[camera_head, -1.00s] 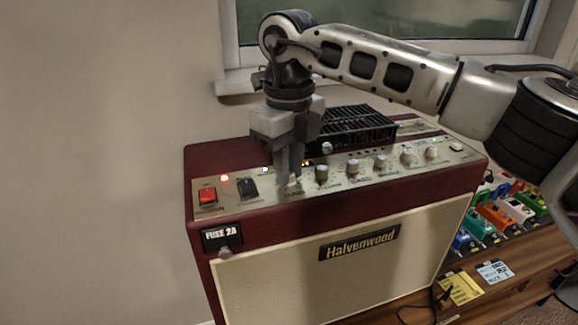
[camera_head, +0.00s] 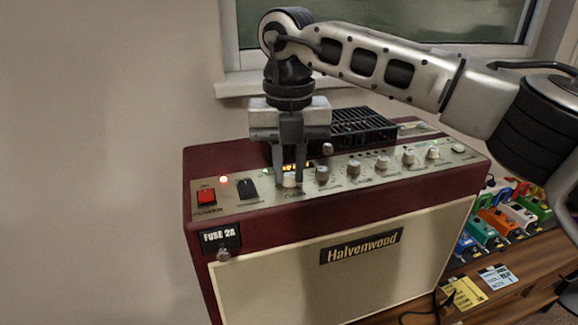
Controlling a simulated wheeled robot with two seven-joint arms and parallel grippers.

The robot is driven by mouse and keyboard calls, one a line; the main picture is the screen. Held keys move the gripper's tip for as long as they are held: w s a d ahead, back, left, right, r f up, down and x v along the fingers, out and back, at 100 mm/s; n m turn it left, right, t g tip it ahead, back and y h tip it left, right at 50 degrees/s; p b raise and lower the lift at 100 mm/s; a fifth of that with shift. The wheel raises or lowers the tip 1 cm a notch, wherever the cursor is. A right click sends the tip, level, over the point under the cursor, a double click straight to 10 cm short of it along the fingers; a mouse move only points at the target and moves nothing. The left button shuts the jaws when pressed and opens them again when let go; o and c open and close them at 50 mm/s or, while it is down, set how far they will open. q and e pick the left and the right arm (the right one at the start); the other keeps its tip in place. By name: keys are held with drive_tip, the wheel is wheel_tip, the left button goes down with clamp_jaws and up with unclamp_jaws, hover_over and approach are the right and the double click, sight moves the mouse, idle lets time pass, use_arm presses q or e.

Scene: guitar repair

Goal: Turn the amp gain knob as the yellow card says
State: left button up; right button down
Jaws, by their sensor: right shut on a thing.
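The maroon and cream amp (camera_head: 300,265) stands below me with its control panel on top. My right gripper (camera_head: 290,180) points straight down at the panel, its fingers shut on the gain knob (camera_head: 289,182), a pale knob mostly hidden by the fingers. The knob's pointer cannot be made out. The yellow card (camera_head: 464,293) lies on the wooden surface at the lower right; its writing is too small to read. My left gripper is not in view.
A row of other knobs (camera_head: 383,163) runs right of the gain knob. A red power switch (camera_head: 206,197) and a dark switch (camera_head: 247,188) are to its left. A black vent grille (camera_head: 362,130) is behind. Coloured pedals (camera_head: 484,230) and a pale blue card (camera_head: 497,277) are at right.

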sight(289, 175)
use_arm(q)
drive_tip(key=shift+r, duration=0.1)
use_arm(e)
drive_tip(key=shift+r, duration=0.15)
idle(0.3)
drive_tip(key=c, duration=1.3)
unclamp_jaws()
use_arm(q)
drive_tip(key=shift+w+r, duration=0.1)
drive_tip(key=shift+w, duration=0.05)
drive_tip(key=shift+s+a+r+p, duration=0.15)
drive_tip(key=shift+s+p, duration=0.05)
drive_tip(key=shift+p, duration=0.8)
use_arm(e)
wheel_tip(289, 175, up, 16)
drive_tip(key=shift+f, duration=0.1)
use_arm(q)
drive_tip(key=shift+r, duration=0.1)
